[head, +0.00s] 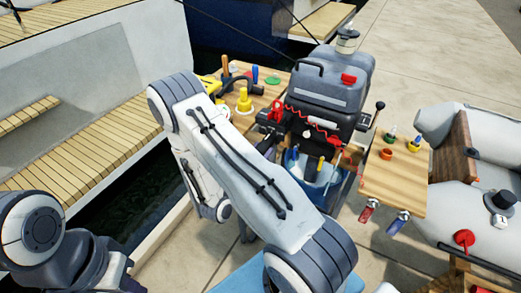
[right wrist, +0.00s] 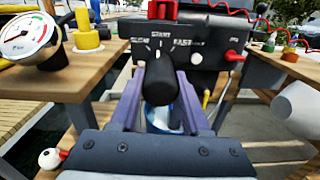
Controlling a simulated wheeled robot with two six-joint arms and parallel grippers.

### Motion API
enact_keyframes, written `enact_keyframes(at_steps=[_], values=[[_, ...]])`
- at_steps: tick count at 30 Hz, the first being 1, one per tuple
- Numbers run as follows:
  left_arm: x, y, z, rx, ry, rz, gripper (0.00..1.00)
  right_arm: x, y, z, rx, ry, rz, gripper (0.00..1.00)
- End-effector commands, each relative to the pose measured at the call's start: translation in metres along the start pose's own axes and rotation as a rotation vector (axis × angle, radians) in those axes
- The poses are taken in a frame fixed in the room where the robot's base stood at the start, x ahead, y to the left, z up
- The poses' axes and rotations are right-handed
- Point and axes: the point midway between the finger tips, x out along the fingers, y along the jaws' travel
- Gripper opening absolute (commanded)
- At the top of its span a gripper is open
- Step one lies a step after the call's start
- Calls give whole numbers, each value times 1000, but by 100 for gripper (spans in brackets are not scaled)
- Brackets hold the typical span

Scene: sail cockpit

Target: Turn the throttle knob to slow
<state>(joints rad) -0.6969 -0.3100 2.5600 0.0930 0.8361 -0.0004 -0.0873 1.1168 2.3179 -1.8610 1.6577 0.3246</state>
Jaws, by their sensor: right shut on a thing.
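The throttle knob (right wrist: 160,88) is a black knob on the front of the black control panel (right wrist: 205,65), with SLOW printed on the left and FAST on the right. A white mark above the knob points roughly upward, between the two words. My right gripper (right wrist: 158,92) is shut on the knob, with one purple finger on each side. In the head view my right arm hides the knob and most of that gripper; the panel (head: 299,128) shows beyond the arm. My left arm shows at the lower left, but its gripper is not in view.
A red switch (right wrist: 162,9) and a red-tipped lever (right wrist: 234,56) are on the panel. A gauge (right wrist: 27,36) and yellow fitting (right wrist: 87,33) stand on the left wooden table. A blue bucket (head: 322,188) is below the panel. A wooden shelf (head: 395,180) is at right.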

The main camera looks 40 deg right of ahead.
Motion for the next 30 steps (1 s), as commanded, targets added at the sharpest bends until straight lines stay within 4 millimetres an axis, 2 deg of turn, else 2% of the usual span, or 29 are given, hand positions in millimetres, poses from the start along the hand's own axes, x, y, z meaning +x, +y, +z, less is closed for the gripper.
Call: enact_keyframes(at_steps=[15, 30], values=[[-24, 2, -1, 0, 0, 0, 0, 0, 0, 1, -391, 0, -1, 0], [-30, 2, -2, 0, 0, 0, 0, 0, 0, 0, -533, -1, 0, 0]])
